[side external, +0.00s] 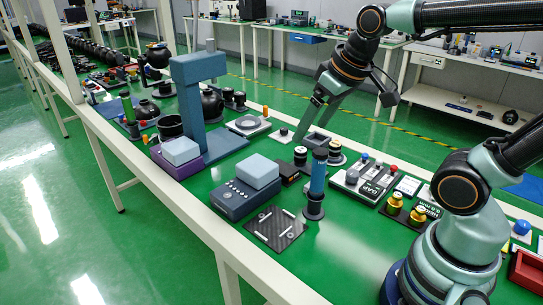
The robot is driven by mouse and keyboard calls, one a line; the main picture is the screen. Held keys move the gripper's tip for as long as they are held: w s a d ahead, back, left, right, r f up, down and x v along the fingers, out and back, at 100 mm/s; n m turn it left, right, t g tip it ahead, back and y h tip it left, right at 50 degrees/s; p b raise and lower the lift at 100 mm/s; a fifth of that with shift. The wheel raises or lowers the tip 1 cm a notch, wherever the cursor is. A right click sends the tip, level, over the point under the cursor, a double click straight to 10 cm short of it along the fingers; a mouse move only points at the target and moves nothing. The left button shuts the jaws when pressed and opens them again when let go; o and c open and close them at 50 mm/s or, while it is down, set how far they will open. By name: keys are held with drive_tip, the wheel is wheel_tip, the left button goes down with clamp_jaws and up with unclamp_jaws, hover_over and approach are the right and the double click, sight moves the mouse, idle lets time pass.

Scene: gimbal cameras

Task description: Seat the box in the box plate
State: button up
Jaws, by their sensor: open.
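Two pale blue-grey boxes show. One box (180,151) rests on a purple base (178,168) at the left, beside a tall blue stand. The other box (258,172) rests on a blue-grey block with small buttons (238,200). A dark flat plate with white strips (268,238) lies bare on the bench in front of it. I cannot tell for certain which piece is the box plate. My gripper (305,127) points down behind the second box, apart from both boxes. It is open and holds nothing visible.
The tall blue stand (198,105) rises left of my gripper. A blue cylinder on a dark foot (318,175) stands upright right of the second box. Panels with knobs and brass pieces (394,203) fill the right. Green bench (212,178) shows between the two boxes.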

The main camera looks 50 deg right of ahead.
drive_tip(key=w+d+g, duration=0.1)
drive_tip(key=w+d, duration=0.2)
drive_tip(key=w, duration=0.3)
drive_tip(key=g, duration=0.4)
hover_over(283, 167)
wheel_tip(283, 167, down, 13)
drive_tip(key=f, duration=0.6)
drive_tip(key=shift+s+f, duration=0.15)
drive_tip(key=shift+s, duration=0.05)
drive_tip(key=shift+w+a+f, duration=0.1)
drive_tip(key=shift+f, duration=1.25)
drive_tip(key=shift+w+f, duration=0.1)
drive_tip(key=shift+f, duration=1.2)
drive_tip(key=shift+f, duration=0.2)
